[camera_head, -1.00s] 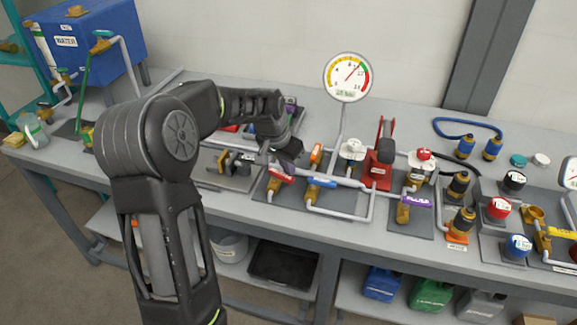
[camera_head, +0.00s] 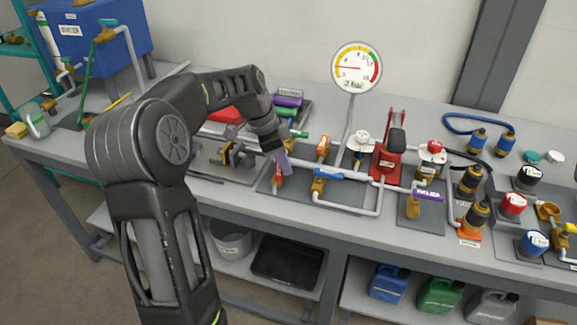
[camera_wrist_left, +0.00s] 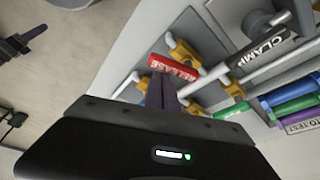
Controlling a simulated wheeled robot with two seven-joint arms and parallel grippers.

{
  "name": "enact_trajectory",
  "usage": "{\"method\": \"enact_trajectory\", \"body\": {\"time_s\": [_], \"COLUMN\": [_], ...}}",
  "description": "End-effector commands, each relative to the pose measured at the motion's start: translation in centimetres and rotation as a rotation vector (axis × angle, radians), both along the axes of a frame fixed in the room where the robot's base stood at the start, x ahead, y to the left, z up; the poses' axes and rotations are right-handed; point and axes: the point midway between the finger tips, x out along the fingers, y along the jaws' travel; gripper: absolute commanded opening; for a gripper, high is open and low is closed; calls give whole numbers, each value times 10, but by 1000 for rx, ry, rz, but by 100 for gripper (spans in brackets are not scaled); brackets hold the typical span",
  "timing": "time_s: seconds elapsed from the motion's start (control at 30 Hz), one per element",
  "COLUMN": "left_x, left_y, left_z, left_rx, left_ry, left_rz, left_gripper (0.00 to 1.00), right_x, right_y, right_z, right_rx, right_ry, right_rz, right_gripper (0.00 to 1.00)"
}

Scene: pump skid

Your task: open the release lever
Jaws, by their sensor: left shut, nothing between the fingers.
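The release lever (camera_head: 279,172) is a red handle on a brass valve, left of the blue and orange handles. In the head view it runs roughly front to back, partly hidden by my left gripper. The left wrist view shows the red lever (camera_wrist_left: 174,67) with its white RELEASE lettering, just beyond my fingertips. My left gripper (camera_head: 285,164) is shut and empty, with its purple-grey fingers right beside the lever; whether they touch it I cannot tell. The fingers also show in the left wrist view (camera_wrist_left: 160,91). The gauge (camera_head: 357,68) reads about 2 bar. My right gripper is not in view.
A blue handle (camera_head: 316,174) and an orange handle (camera_head: 323,147) stand close to the right. A red hand pump (camera_head: 387,158) is further right. A clamp device (camera_head: 232,154) lies to the left. Pipes fill the space around the lever.

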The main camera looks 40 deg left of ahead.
Motion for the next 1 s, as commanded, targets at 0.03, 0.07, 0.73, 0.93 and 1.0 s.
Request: {"method": "enact_trajectory", "body": {"time_s": [0.03,0.07,0.73,0.93,1.0], "left_x": [-1,-1,11,11,11], "left_y": [1,0,12,13,13], "left_z": [-1,0,1,0,0], "left_rx": [0,0,1,2,2], "left_ry": [0,0,-1,-1,-1], "left_rz": [0,0,3,3,3], "left_gripper": [0,0,0,0,0], "right_x": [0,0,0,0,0], "right_y": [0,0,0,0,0], "right_z": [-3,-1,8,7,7], "right_rx": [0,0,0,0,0], "right_ry": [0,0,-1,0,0], "right_rz": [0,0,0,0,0], "right_gripper": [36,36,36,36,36]}}
